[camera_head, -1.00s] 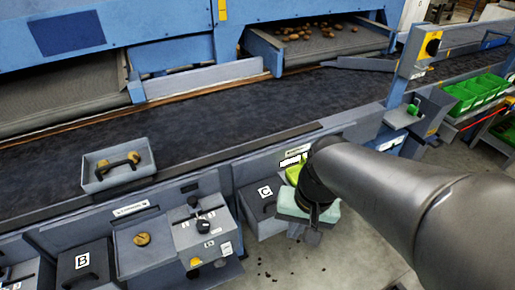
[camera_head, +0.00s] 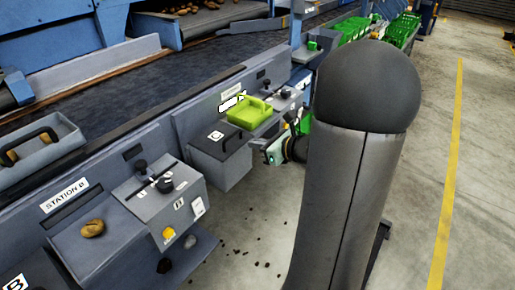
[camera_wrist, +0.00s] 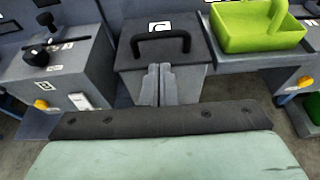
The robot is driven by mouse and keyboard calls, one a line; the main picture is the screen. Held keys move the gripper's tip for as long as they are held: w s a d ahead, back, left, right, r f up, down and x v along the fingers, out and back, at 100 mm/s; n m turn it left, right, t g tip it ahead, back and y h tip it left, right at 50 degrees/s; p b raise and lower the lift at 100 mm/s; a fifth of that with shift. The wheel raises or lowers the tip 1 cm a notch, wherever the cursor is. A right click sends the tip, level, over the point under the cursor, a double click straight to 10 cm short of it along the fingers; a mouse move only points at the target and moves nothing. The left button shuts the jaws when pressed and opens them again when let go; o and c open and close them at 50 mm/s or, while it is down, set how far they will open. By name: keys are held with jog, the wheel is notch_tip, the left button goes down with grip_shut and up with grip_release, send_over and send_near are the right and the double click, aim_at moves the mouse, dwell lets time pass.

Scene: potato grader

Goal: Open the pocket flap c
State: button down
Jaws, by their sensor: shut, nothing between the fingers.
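Pocket flap c (camera_head: 212,146) is the dark lid of a grey box at the station, marked with a white C label. Its lid (camera_wrist: 190,51) lies closed in the wrist view, with a black bar handle (camera_wrist: 160,41) standing on it. My gripper (camera_wrist: 159,69) is shut and empty, its two fingers side by side. The fingertips appear in front of the box below the handle; I cannot tell whether they touch it. In the head view my gripper (camera_head: 268,147) is right of the box, partly hidden by my arm.
A lime green tray (camera_head: 250,113) with a handle sits right of the flap, also in the wrist view (camera_wrist: 250,29). A control box with a black knob (camera_head: 163,185) stands left. Bits of dirt lie on the open floor. The conveyor (camera_head: 120,105) runs behind.

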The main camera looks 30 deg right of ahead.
aim_at(241, 141)
jog(key=x, duration=0.6)
jog(key=shift+w+a, duration=0.1)
jog(key=shift+w, duration=0.05)
jog(key=shift+r, duration=0.1)
